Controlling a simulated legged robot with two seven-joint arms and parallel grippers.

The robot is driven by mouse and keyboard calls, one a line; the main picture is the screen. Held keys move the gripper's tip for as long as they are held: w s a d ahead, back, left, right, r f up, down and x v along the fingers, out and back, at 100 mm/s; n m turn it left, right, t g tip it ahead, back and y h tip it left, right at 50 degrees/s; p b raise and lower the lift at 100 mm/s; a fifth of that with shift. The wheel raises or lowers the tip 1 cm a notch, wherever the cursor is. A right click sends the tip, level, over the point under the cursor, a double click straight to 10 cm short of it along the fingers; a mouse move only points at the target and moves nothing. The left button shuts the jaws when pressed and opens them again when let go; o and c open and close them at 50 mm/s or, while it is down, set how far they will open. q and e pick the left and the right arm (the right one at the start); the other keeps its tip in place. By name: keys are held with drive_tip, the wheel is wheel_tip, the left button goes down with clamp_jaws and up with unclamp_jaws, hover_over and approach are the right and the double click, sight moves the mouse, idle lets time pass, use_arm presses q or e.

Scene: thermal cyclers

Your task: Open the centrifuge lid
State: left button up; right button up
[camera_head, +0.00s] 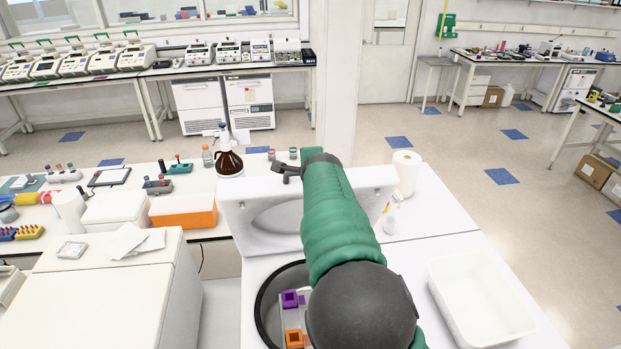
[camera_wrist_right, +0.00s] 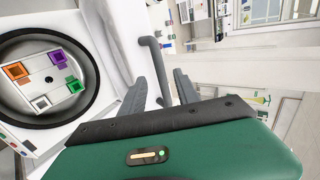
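The centrifuge (camera_head: 262,266) stands in front of me with its round bowl exposed. Its white lid (camera_head: 240,215) stands raised behind the bowl, the oval recess of its underside facing me. In the right wrist view the dark-rimmed bowl (camera_wrist_right: 91,100) holds a rotor (camera_wrist_right: 50,84) with orange, purple, green and white holders. My right arm reaches over the bowl to the lid's top edge. My right gripper (camera_wrist_right: 158,84) has its two fingers apart, with the grey bar handle (camera_wrist_right: 153,52) of the lid at or between them; contact is unclear. My left gripper is out of view.
A white tray (camera_head: 480,300) lies right of the centrifuge. A paper roll (camera_head: 407,172) and a small bottle (camera_head: 390,218) stand behind it. A brown bottle (camera_head: 229,160) and an orange box (camera_head: 183,212) are on the left. Open floor lies beyond at right.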

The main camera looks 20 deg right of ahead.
drive_tip(key=v, duration=0.9)
drive_tip(key=shift+s+a+r+b, duration=0.2)
drive_tip(key=shift+s+a+b, duration=0.05)
drive_tip(key=shift+b, duration=0.1)
drive_tip(key=shift+d, duration=0.1)
drive_tip(key=shift+s, duration=0.1)
drive_tip(key=s+f+n+g+y+b, duration=0.15)
drive_tip(key=s+f+n+b, duration=0.35)
drive_tip(key=f, duration=0.9)
drive_tip(key=s+f+n+g+b, duration=0.2)
drive_tip(key=s+f+g+b, duration=0.3)
drive_tip(key=f, duration=0.9)
drive_tip(key=s+a+f+n+g+b, duration=0.1)
drive_tip(key=s+a+f+n+b, duration=0.1)
drive_tip(key=s+f+n+b, duration=0.5)
drive_tip(key=s+a+f+n+b, duration=0.3)
drive_tip(key=s+f+n+b, duration=0.3)
drive_tip(key=s+f, duration=0.5)
wheel_tip(320, 180, down, 7)
drive_tip(key=shift+s+a+r+n+g+y+b, duration=0.25)
drive_tip(key=shift+s+n+g+y+b, duration=0.15)
drive_tip(key=shift+y+b, duration=0.1)
